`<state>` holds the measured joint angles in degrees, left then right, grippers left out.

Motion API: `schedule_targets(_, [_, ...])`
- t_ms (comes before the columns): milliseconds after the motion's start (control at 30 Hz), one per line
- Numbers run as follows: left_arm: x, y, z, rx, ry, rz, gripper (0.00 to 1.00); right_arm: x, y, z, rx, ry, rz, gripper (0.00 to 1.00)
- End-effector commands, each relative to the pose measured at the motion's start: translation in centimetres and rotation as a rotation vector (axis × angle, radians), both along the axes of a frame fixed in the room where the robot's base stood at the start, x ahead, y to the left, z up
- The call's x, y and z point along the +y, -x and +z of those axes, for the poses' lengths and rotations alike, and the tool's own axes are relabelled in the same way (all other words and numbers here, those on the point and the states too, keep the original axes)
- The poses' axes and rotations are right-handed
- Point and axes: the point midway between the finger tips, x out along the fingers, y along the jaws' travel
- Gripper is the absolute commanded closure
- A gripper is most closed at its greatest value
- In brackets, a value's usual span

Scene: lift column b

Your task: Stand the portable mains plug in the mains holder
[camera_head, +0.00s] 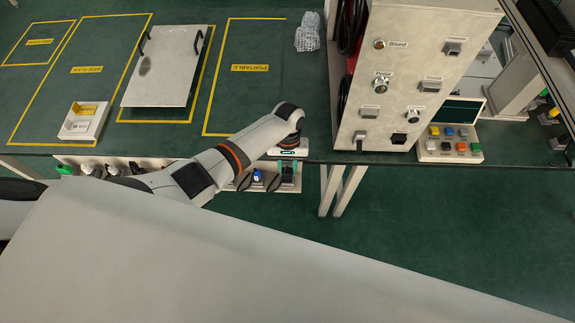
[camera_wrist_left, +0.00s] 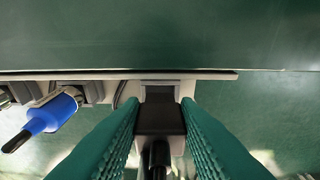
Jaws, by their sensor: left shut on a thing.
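My left gripper (camera_head: 287,150) is at the front edge of the green table, over the rack hung there. In the left wrist view its two teal fingers (camera_wrist_left: 160,112) are shut on a black plug (camera_wrist_left: 158,120), whose dark cable runs down between them. A light grey holder (camera_wrist_left: 173,91) is directly beyond the plug, in line with it. I cannot tell whether the plug is seated in the holder or only in front of it. My right gripper is not in view.
A white board (camera_head: 168,62) and small tray (camera_head: 72,135) lie on the table.

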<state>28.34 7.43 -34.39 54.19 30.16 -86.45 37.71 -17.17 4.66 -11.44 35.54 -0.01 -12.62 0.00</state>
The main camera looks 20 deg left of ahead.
Motion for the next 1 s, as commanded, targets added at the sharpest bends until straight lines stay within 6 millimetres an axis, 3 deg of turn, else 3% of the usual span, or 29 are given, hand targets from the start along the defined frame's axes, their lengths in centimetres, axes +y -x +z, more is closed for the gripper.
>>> schedule_targets(1000, [0.0, 0.0, -1.6, -0.001, 0.001, 0.000, 1.00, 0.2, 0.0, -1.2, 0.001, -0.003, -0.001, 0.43])
